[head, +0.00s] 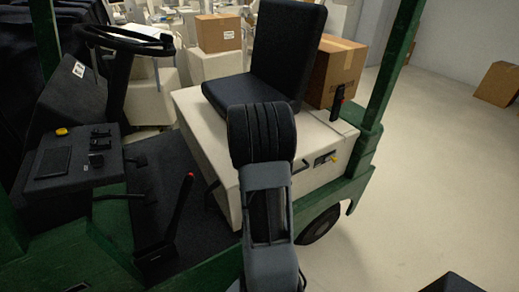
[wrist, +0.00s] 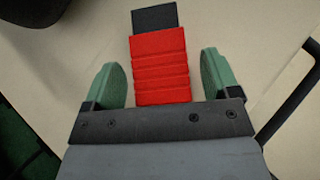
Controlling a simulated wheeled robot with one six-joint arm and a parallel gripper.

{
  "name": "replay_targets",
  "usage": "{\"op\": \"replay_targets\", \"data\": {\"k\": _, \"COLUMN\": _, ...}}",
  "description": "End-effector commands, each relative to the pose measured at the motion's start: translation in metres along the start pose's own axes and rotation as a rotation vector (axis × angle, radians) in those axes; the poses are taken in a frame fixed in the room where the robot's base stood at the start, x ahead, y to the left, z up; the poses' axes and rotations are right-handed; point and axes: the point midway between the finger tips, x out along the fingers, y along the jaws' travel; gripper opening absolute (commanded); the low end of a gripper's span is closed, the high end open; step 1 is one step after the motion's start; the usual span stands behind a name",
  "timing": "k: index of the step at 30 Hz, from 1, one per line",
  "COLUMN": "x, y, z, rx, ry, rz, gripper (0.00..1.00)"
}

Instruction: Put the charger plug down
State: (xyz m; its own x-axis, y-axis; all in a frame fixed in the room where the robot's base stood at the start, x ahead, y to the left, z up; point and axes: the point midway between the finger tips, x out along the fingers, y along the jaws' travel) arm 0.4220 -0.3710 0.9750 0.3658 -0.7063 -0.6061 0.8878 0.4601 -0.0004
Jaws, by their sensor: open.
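The charger plug (wrist: 160,72) shows in the wrist view as a red ribbed body with a black end pointing up the picture. It lies over a beige surface (wrist: 235,28) and appears to rest on it. My gripper (wrist: 161,62) is open, with one green finger on each side of the plug and a gap between each finger and the red body. The lower end of the plug meets the gripper's dark crossbar in the picture. In the head view my arm hides the gripper and the plug.
In the head view a beige seat base (head: 208,125) carries a black seat (head: 283,50). A green post (head: 392,62) stands to its right and a steering wheel (head: 125,40) to its left. A dark bar (wrist: 292,108) shows in the wrist view. Open floor (head: 430,160) lies at right.

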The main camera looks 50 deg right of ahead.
Motion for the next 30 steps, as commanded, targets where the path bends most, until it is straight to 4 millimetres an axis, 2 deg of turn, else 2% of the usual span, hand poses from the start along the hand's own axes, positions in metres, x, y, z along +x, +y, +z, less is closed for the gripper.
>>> {"op": "replay_targets", "data": {"k": 5, "x": -0.001, "y": 0.0, "z": 0.001, "rx": 0.0, "ry": 0.0, "rz": 0.0, "gripper": 0.82}}
{"op": "replay_targets", "data": {"k": 11, "x": -0.011, "y": 0.0, "z": 0.01, "rx": 0.0, "ry": -0.001, "rz": 0.001, "gripper": 0.82}}
{"op": "replay_targets", "data": {"k": 21, "x": -0.08, "y": 0.001, "z": 0.009, "rx": 0.0, "ry": -0.002, "rz": 0.002, "gripper": 0.82}}
{"op": "replay_targets", "data": {"k": 27, "x": -0.11, "y": 0.001, "z": 0.008, "rx": 0.001, "ry": -0.001, "rz": 0.002, "gripper": 0.82}}
{"op": "replay_targets", "data": {"k": 30, "x": -0.118, "y": 0.0, "z": 0.008, "rx": 0.0, "ry": -0.001, "rz": 0.001, "gripper": 0.82}}
